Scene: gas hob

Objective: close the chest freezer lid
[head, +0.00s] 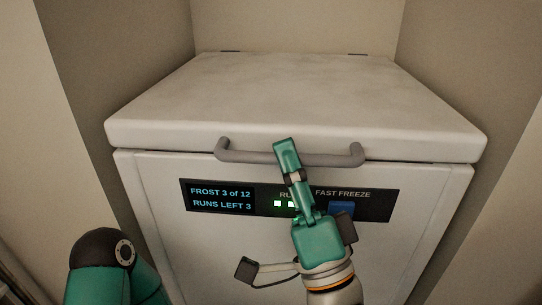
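The chest freezer (165,240) stands in front of me. Its pale lid (300,90) lies flat over the body, with a thin dark line between its front edge and the body; I cannot tell whether it is fully seated. A grey bar handle (240,154) runs along the lid's front edge. My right gripper (286,148) points up and away, its fingertips overlapping the middle of the handle; contact is unclear. Its fingers line up in this view, so their opening does not show. My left gripper is out of view; only part of my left arm shows at bottom left.
A dark panel (265,200) on the freezer front reads "FROST 3 of 12" and "RUNS LEFT 3". It has green lights and a blue button (341,207) under "FAST FREEZE", partly behind my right gripper. Walls (455,55) stand close on both sides and behind. The lid top is clear.

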